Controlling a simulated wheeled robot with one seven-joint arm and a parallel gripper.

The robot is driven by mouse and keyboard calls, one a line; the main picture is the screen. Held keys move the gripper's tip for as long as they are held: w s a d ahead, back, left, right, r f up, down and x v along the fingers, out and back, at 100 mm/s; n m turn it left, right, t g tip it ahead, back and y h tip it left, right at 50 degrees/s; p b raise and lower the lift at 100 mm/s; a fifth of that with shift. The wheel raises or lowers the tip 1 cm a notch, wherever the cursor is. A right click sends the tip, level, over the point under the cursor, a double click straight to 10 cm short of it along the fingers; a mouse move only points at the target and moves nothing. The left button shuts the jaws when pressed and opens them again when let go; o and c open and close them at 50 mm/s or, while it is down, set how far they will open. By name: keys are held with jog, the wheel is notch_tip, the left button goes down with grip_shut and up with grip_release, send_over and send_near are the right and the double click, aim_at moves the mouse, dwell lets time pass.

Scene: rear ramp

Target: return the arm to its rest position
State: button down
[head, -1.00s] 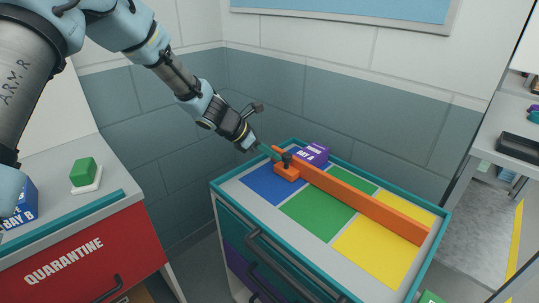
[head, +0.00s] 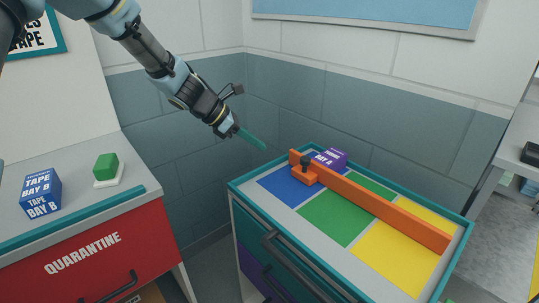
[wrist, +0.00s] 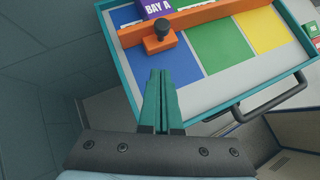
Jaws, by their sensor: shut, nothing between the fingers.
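My gripper (head: 262,146) hangs in the air just left of the tray-topped cart, at the end of my arm reaching down from the upper left. Its two teal fingers are shut together with nothing between them. The bar's orange end block also shows in the wrist view (wrist: 148,40).
A purple "BAY A" box (head: 331,158) sits behind the bar. At left, a red "QUARANTINE" cabinet (head: 90,250) carries a blue "TAPE BAY B" box (head: 41,193) and a green block (head: 106,167) on a white base. Tiled walls stand behind. A gap separates cabinet and cart.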

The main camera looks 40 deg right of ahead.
jog(key=w+a+m+t+y, duration=0.25)
jog(key=w+a, duration=0.25)
jog(key=a, duration=0.9)
jog(key=w+a+m+t+y, duration=0.2)
jog(key=w+a+m, duration=0.2)
jog(key=a, duration=1.1)
jog(key=s+a+r+m+t+y, duration=0.1)
jog(key=s+a+m, duration=0.1)
jog(key=a, duration=0.9)
jog(key=s+a+r+m+t+y, duration=0.1)
jog(key=s+a+m+y, duration=0.1)
jog(key=a, duration=0.9)
jog(key=shift+s+a+m, duration=0.15)
jog(key=shift+s+m, duration=0.35)
jog(key=shift+m, duration=0.75)
